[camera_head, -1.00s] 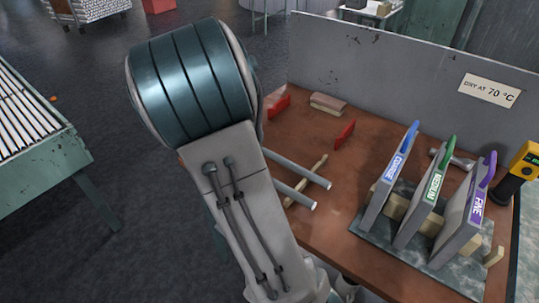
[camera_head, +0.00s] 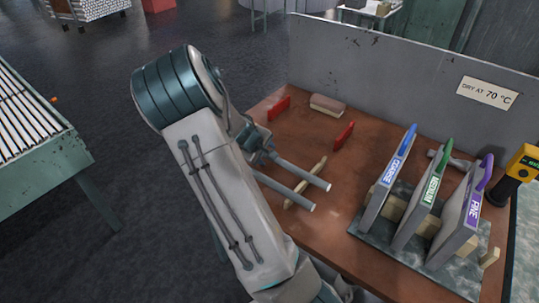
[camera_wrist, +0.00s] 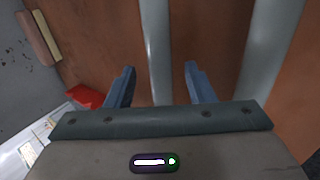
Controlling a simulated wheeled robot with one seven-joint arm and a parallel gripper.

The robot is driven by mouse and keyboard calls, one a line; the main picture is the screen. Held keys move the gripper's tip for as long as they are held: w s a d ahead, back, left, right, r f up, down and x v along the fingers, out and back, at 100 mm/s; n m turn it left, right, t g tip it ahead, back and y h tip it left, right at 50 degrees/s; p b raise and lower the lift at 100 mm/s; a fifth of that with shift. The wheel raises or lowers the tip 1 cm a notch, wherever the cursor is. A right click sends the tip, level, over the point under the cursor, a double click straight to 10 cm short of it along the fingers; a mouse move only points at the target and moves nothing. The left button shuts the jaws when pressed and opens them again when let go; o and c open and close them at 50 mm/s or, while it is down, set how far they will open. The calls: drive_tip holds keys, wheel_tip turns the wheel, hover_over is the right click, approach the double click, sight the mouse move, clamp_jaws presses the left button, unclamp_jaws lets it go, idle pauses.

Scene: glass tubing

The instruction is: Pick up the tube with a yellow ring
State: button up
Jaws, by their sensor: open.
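Two grey tubes lie side by side on the brown bench, an upper tube (camera_head: 302,174) and a lower tube (camera_head: 285,190). No yellow ring shows on either; their left ends are hidden by my arm and gripper in the head view. In the wrist view, one tube (camera_wrist: 157,45) runs between my gripper's (camera_wrist: 160,82) two open fingers, and the other tube (camera_wrist: 272,50) lies to the right, outside them. In the head view my gripper (camera_head: 264,148) is at the tubes' left ends, partly hidden. I cannot tell whether it touches a tube.
A wooden strip (camera_head: 319,167) lies crosswise by the tubes.

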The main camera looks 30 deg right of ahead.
drive_tip(key=shift+f, duration=0.1)
clamp_jaws()
wheel_tip(320, 180, up, 10)
drive_tip(key=shift+b, duration=0.45)
